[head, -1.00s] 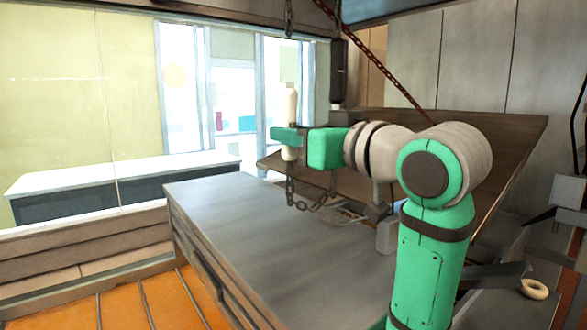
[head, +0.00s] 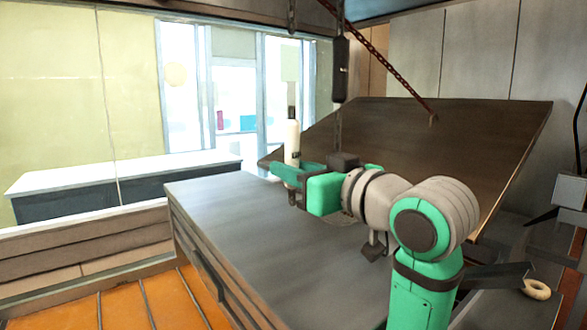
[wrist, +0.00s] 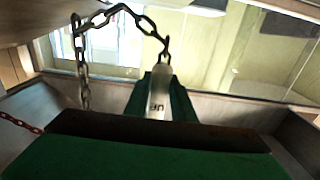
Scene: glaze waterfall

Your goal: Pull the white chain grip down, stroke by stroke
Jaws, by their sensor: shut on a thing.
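The grip's lower end is mostly hidden by the fingers in the head view.
A large brown panel (head: 470,150) stands tilted behind my arm, with a rusty chain (head: 395,75) running up from it. A dark block (head: 340,70) hangs near the grip. The grey worktop (head: 220,210) is bare at left. A beige ring (head: 536,289) lies at right.

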